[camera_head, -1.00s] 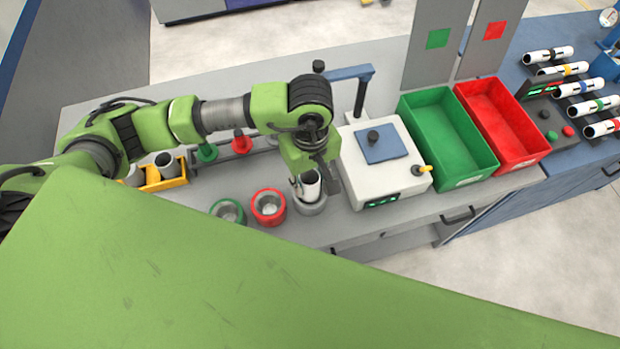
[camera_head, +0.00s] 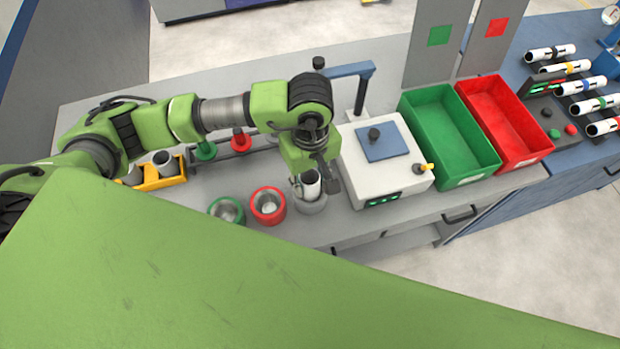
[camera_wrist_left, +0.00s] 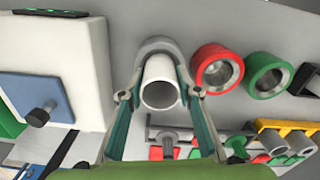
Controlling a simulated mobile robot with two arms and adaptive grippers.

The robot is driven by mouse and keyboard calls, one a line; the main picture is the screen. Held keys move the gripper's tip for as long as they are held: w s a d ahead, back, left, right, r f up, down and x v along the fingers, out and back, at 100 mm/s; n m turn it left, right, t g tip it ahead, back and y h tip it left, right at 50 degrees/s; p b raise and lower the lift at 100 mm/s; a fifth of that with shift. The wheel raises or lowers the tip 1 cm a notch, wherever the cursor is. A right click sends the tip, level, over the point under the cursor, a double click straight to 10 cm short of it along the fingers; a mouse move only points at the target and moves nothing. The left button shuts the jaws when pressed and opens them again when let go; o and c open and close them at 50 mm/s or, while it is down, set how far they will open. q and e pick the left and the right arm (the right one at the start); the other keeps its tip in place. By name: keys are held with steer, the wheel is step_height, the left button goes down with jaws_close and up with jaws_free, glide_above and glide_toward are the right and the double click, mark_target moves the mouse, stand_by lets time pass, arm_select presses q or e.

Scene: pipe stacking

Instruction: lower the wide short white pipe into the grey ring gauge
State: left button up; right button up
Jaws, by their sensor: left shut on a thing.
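The wide short white pipe (camera_head: 311,183) stands roughly upright at the grey ring gauge (camera_head: 312,207), near the table's front edge. In the left wrist view the pipe (camera_wrist_left: 160,94) is between the two fingers, its open end facing the camera. Part of the grey ring (camera_wrist_left: 155,45) shows behind it. My left gripper (camera_head: 318,186) is shut on the pipe, directly over the ring; it also shows in the left wrist view (camera_wrist_left: 160,92). The pipe's lower end is hidden, so I cannot tell how deep it sits. My right gripper is not in view.
A red ring (camera_head: 268,206) and a green ring (camera_head: 227,212) stand left of the grey ring. A white box-shaped device (camera_head: 411,178) stands close on the right. Farther right are a green bin (camera_head: 484,157) and a red bin (camera_head: 536,136). A yellow holder (camera_head: 172,177) with pipes is at left.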

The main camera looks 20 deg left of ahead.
arm_select(q)
steer(key=shift+f+b, duration=0.25)
steer(key=shift+b, duration=0.05)
stand_by(0.4)
steer(key=o, duration=1.1)
steer(key=shift+o, duration=0.2)
steer(key=shift+r, duration=0.1)
step_height(320, 180, up, 12)
steer(key=shift+f, duration=0.1)
steer(key=shift+s, duration=0.1)
